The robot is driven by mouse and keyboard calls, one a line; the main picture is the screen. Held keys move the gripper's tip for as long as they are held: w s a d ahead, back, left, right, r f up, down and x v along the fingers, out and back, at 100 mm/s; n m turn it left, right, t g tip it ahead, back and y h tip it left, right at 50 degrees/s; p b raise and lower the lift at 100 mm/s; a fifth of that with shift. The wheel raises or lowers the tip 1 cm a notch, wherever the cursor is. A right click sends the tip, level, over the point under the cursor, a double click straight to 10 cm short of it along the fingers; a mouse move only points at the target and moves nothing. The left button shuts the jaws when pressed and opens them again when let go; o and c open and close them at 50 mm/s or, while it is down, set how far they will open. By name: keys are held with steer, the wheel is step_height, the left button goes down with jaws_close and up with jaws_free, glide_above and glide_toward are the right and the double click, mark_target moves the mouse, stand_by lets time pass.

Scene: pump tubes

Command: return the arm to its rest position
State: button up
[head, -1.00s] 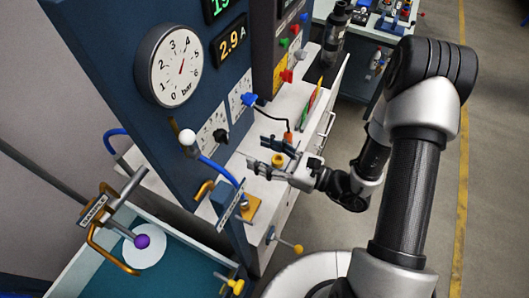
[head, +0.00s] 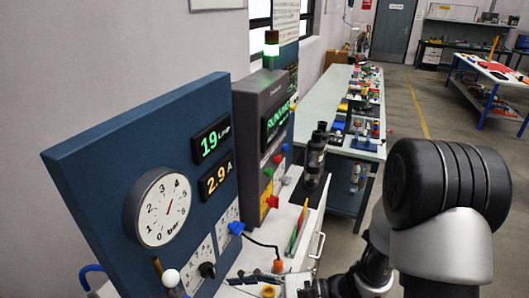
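My gripper (head: 262,284) shows at the bottom edge of the head view, partly cut off by the frame. Its dark fingers point left and look spread apart, with nothing seen held between them. A yellow knob (head: 268,291) shows close to the fingers; I cannot tell whether they touch it. My arm comes in from the lower right, and its large black joint fills the right side.
A blue panel (head: 110,165) with a round bar gauge (head: 159,208) and displays reading 19 and 2.9 stands left. A grey control box (head: 262,135) reads RUNNING. A dark bottle (head: 316,160) stands behind the gripper. A long bench (head: 318,108) lies beyond; floor (head: 410,118) is open at right.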

steer(key=s+d+r+n+g+h, duration=0.2)
steer(key=s+n+h, duration=0.2)
steer(key=s+n, duration=0.1)
steer(key=s+d+r+n+g+h, duration=0.2)
steer(key=s+d+n+h, duration=0.1)
steer(key=s+n+h, duration=0.15)
steer(key=d+r+n+t+h, duration=0.2)
steer(key=d+r+t+h, duration=0.1)
steer(key=d, duration=0.4)
steer(key=d+r+n+t+h, duration=0.3)
steer(key=d+t+h, duration=0.2)
steer(key=d, duration=0.2)
steer(key=shift+r+n+t, duration=0.3)
steer(key=shift+r+n, duration=0.05)
